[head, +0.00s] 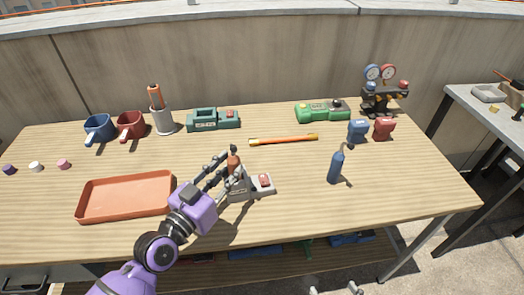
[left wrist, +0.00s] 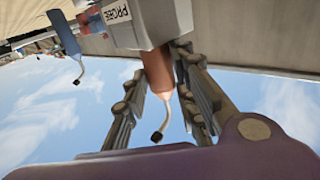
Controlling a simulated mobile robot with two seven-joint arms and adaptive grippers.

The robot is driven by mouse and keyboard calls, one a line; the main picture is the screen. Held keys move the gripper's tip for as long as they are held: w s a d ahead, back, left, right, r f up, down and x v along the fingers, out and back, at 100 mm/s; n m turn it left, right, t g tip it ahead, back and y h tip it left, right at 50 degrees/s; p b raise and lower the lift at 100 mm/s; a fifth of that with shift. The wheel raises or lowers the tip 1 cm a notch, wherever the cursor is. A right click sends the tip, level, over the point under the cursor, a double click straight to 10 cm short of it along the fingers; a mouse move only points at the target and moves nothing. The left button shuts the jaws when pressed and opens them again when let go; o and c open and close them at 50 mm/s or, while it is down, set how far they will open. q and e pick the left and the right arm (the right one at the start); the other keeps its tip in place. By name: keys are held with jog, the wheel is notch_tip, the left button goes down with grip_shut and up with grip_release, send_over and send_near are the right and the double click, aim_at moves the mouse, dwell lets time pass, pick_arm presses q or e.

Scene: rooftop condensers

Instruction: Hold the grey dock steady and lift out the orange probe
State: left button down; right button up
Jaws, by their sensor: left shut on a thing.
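The grey dock (head: 237,190) stands near the middle of the table, with a red part on its right end. The orange probe (head: 233,160) stands upright in it. My left gripper (head: 236,162) reaches in from the left, its fingers on either side of the probe just above the dock. In the left wrist view, upside down, the probe (left wrist: 158,72) lies between the fingers beside the labelled grey dock (left wrist: 140,28). The fingers are shut on the probe; their exact contact is partly hidden. My right gripper (head: 335,290) shows only fingertips at the bottom edge, set wide apart.
An orange tray (head: 125,212) lies left of the dock. Behind are an orange stick (head: 283,140), a green dock (head: 213,125), two mugs, a grey cup and a gauge set (head: 384,90). The front right tabletop is clear.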

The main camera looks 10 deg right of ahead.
jog(key=w+d+r+t, duration=0.1)
jog(key=w+r+t, duration=0.2)
jog(key=r, duration=0.3)
jog(key=w+d+r+t+y, duration=0.1)
jog(key=w+r+t, duration=0.15)
jog(key=r, duration=0.35)
jog(key=w+d+r+t, duration=0.1)
jog(key=w+r+t, duration=0.1)
jog(key=w+r, duration=0.3)
jog(key=w+a+r+n+g+y, duration=0.1)
jog(key=w+a+n+g+y, duration=0.1)
jog(key=w+a+n+y, duration=0.45)
jog(key=w+a+n+g+y, duration=0.1)
jog(key=w+a+g, duration=0.15)
jog(key=w, duration=0.75)
jog(key=w+a+r+n+h, duration=0.1)
jog(key=w+r+n+h, duration=0.3)
jog(key=w, duration=1.1)
jog(key=n+g+h, duration=0.7)
jog(key=g, duration=1)
send_over(265, 179)
notch_tip(265, 179, down, 3)
jog(key=shift+y, duration=0.25)
notch_tip(265, 179, down, 11)
jog(key=shift+w, duration=0.1)
